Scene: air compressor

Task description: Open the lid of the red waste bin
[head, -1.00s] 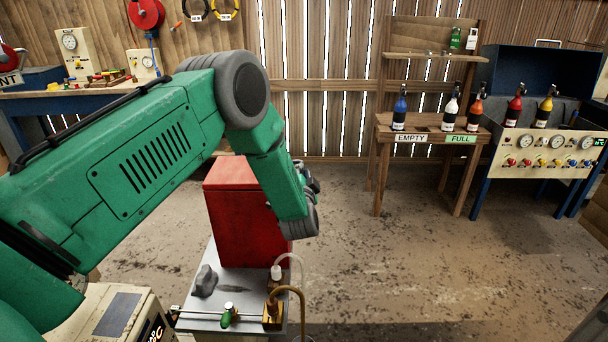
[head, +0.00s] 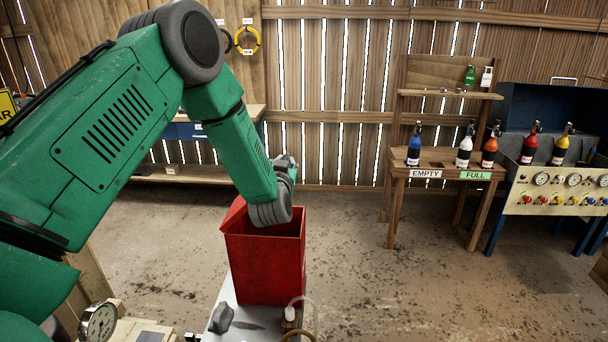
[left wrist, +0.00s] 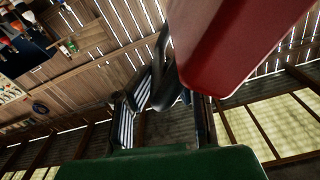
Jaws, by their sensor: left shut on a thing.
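The red waste bin (head: 266,268) stands in the lower middle of the head view. Its top is open and part of the dark inside shows. Its red lid (head: 234,212) is raised and tilted at the back left, mostly hidden behind my green forearm. My left gripper (head: 287,170) is above the bin, largely hidden by my wrist. In the left wrist view the lid (left wrist: 225,45) is a large red panel. My right gripper is not in view.
A wooden bench (head: 440,160) with bottles and a gauge panel (head: 555,190) stand at the right. The floor between is clear.

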